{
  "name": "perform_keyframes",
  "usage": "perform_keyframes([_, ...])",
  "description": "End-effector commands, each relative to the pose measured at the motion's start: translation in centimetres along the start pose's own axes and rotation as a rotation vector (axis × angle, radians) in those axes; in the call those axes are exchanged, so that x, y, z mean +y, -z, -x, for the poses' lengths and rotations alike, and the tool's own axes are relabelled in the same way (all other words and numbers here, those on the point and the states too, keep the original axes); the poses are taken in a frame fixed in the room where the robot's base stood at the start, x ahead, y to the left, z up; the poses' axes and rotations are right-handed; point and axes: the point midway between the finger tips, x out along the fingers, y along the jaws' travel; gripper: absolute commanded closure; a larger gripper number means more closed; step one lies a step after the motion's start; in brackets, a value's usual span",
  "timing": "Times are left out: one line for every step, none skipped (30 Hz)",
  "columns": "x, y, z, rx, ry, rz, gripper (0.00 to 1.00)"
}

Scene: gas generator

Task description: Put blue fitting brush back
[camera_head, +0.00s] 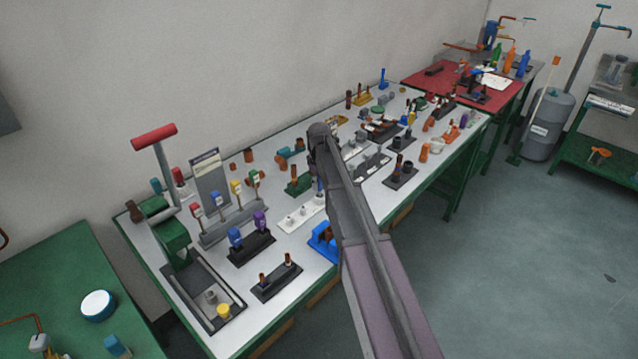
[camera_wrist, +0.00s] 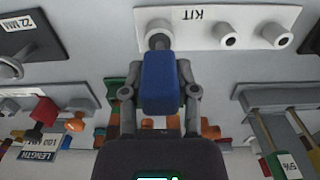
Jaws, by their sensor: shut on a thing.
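The blue fitting brush (camera_wrist: 162,82) is held between the two fingers of my gripper (camera_wrist: 160,93) in the wrist view. Its grey end (camera_wrist: 159,38) is at the left position of the white KIT holder (camera_wrist: 195,38); I cannot tell whether it is inserted or just above. Two other round posts on that holder show to its right, with openings in their tops. In the head view the white holder (camera_head: 296,217) lies on the grey table below my arm's end, and my arm hides much of the gripper and brush.
The grey table (camera_head: 275,240) is crowded. A black stand with blue and purple items (camera_head: 250,245) and a blue part (camera_head: 324,241) are close to the white holder. A green press (camera_head: 172,240) stands at the left end. A red-topped table (camera_head: 440,75) is farther back.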

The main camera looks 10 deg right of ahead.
Motion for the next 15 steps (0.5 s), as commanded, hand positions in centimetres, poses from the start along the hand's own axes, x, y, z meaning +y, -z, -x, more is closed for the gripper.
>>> perform_keyframes([0.00,0.00,-0.12,0.000,0.000,0.000,0.95])
perform_keyframes([0.00,0.00,-0.13,0.000,0.000,0.000,0.95])
perform_keyframes([0.00,0.00,-0.09,0.000,0.000,0.000,0.55])
perform_keyframes([0.00,0.00,-0.07,0.000,0.000,0.000,0.46])
perform_keyframes([0.00,0.00,-0.07,0.000,0.000,0.000,0.37])
perform_keyframes([0.00,0.00,-0.07,0.000,0.000,0.000,0.25])
perform_keyframes([0.00,0.00,-0.07,0.000,0.000,0.000,0.21])
perform_keyframes([0.00,0.00,-0.07,0.000,0.000,0.000,0.21])
perform_keyframes([0.00,0.00,-0.07,0.000,0.000,0.000,0.21])
perform_keyframes([0.00,0.00,-0.07,0.000,0.000,0.000,0.21])
perform_keyframes([0.00,0.00,-0.07,0.000,0.000,0.000,0.21])
perform_keyframes([0.00,0.00,-0.07,0.000,0.000,0.000,0.21])
perform_keyframes([0.00,0.00,-0.07,0.000,0.000,0.000,0.21])
perform_keyframes([0.00,0.00,-0.07,0.000,0.000,0.000,0.21])
perform_keyframes([0.00,0.00,-0.07,0.000,0.000,0.000,0.21])
